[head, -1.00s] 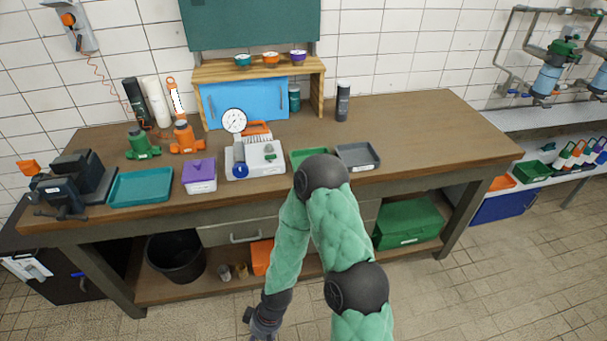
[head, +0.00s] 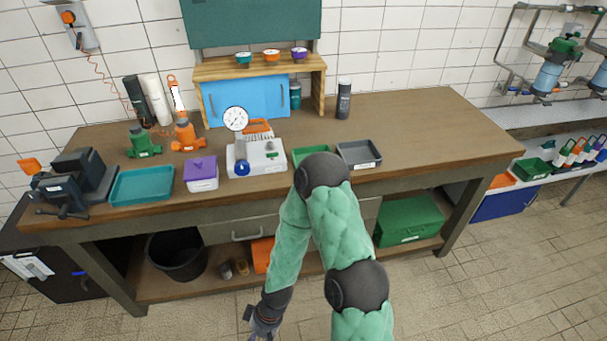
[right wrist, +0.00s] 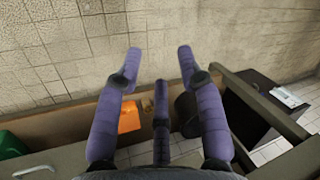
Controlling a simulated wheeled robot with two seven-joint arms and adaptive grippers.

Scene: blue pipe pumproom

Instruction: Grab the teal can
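The teal can (head: 295,95) stands in the wooden shelf unit (head: 318,88) at the back of the workbench, at the right end of the blue panel (head: 247,100). The panel's edge seems to cover part of its left side. My right gripper (head: 262,328) hangs low in front of the bench at the bottom of the head view, far from the can. In the right wrist view its purple fingers (right wrist: 158,65) are spread apart with nothing between them. My left gripper is not in view.
A dark spray can (head: 343,101) stands right of the shelf unit. A gauge device (head: 256,158), a green tray (head: 312,152) and a grey tray (head: 359,153) lie in front. Small bowls (head: 271,55) sit on top of the unit. The bench's right side is clear.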

